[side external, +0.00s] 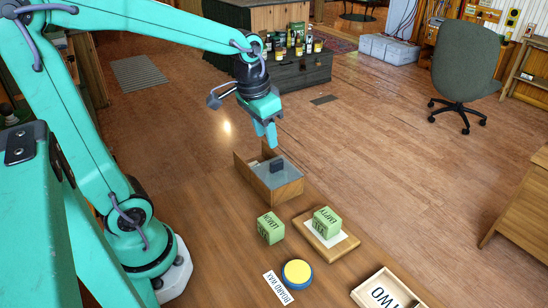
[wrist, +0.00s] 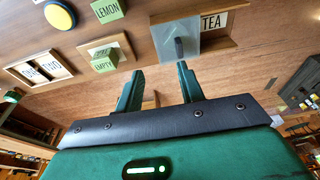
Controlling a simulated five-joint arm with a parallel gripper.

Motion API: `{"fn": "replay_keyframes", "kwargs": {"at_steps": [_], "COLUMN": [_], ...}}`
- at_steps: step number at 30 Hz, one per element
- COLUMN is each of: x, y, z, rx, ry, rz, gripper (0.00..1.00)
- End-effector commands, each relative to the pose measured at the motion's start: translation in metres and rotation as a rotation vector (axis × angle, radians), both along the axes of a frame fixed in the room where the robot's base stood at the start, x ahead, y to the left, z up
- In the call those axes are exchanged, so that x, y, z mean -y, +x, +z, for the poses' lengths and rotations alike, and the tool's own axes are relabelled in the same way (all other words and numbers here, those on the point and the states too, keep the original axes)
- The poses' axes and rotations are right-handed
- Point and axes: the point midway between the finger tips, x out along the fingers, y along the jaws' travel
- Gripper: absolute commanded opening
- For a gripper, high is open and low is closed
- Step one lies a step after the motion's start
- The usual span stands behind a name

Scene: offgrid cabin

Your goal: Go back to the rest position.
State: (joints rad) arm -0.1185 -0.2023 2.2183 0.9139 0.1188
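My gripper (side external: 268,142) hangs in the air above the far edge of the wooden table (side external: 195,230), near the wooden box. In the wrist view my gripper (wrist: 160,82) is open, with its two green fingers apart and nothing between them. The wooden box (side external: 285,192) has a grey lid or panel (side external: 266,174) with a dark handle (side external: 277,167). The grey panel (wrist: 190,42) also shows in the wrist view, beside a TEA label (wrist: 214,22).
A green LEMON block (side external: 270,228) stands on the table. A green EMPTY block (side external: 326,222) sits on a wooden board (side external: 346,243). A blue and yellow tin (side external: 297,273) is by a BOARD WAX label (side external: 278,288). A tray (side external: 366,290) is at the front right.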

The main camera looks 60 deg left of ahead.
Motion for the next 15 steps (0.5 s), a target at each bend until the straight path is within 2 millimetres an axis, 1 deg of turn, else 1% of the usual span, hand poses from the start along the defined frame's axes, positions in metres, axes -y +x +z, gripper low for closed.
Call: {"fn": "replay_keyframes", "kwargs": {"at_steps": [1, 6, 15], "x": [0.004, 0.014, 0.030], "y": [-0.007, -0.029, -0.069], "z": [0.006, 0.020, 0.034], "rx": [0.023, 0.088, 0.201], "ry": [0.001, 0.000, -0.010], "rz": [-0.001, -0.003, -0.005], "gripper": [0.38, 0.38, 0.38]}}
